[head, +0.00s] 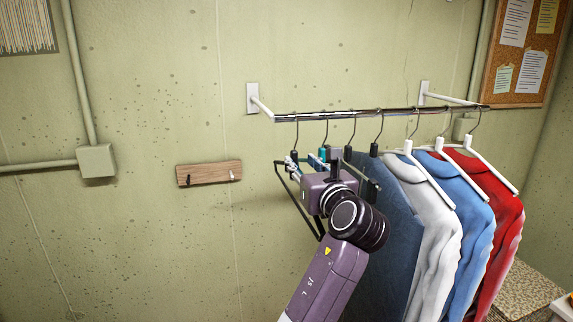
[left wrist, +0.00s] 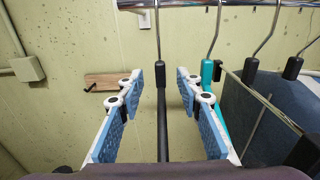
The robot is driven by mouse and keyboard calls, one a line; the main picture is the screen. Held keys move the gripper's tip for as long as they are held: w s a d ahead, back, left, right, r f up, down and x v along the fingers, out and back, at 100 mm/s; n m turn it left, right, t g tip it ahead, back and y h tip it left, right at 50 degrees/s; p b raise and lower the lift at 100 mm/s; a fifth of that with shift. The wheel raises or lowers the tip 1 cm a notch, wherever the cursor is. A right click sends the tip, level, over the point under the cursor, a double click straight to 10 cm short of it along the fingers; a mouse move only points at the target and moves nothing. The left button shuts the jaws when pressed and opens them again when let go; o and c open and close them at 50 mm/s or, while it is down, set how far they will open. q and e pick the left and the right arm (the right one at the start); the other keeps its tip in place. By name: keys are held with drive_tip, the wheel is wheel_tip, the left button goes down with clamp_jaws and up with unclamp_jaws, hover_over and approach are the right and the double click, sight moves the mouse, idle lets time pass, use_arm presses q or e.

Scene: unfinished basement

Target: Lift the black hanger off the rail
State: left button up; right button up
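The black hanger (left wrist: 162,115) hangs empty at the left end of the metal rail (head: 350,114); in the head view its thin triangular frame shows to the left of my gripper. In the left wrist view the rail (left wrist: 215,4) crosses the top, and the hanger's hook rises to it. My left gripper (head: 305,164) is open, and its blue-padded fingers (left wrist: 160,92) stand on either side of the hanger's neck and bar, with a gap on both sides. A teal hanger (left wrist: 207,75) is close beside the right finger. My right gripper is in neither view.
Further right hang dark hangers, a dark blue garment (head: 380,225), and white (head: 428,220), blue (head: 470,215) and red (head: 498,205) garments. A wooden hook board (head: 209,171) is on the wall at left. The space left of the rail is free.

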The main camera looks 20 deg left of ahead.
sight(296, 154)
use_arm(q)
drive_tip(key=shift+w+a+r, duration=0.15)
drive_tip(key=shift+w+a, duration=0.15)
drive_tip(key=shift+w, duration=0.1)
drive_tip(key=shift+w+r+p, duration=0.15)
drive_tip(key=shift+r+p, duration=0.05)
drive_tip(key=shift+p, duration=0.15)
drive_tip(key=shift+w+a+r+p, duration=0.1)
drive_tip(key=shift+w+r+p, duration=0.2)
drive_tip(key=shift+p, duration=0.2)
drive_tip(key=x, duration=0.1)
drive_tip(key=p+x, duration=0.1)
drive_tip(key=x, duration=0.1)
drive_tip(key=shift+s+a+f, duration=0.1)
drive_tip(key=shift+f, duration=0.15)
drive_tip(key=shift+f+p+x, duration=0.2)
drive_tip(key=shift+p+x, duration=0.1)
drive_tip(key=shift+x, duration=0.65)
drive_tip(key=shift+s, duration=0.1)
drive_tip(key=c, duration=0.8)
clamp_jaws()
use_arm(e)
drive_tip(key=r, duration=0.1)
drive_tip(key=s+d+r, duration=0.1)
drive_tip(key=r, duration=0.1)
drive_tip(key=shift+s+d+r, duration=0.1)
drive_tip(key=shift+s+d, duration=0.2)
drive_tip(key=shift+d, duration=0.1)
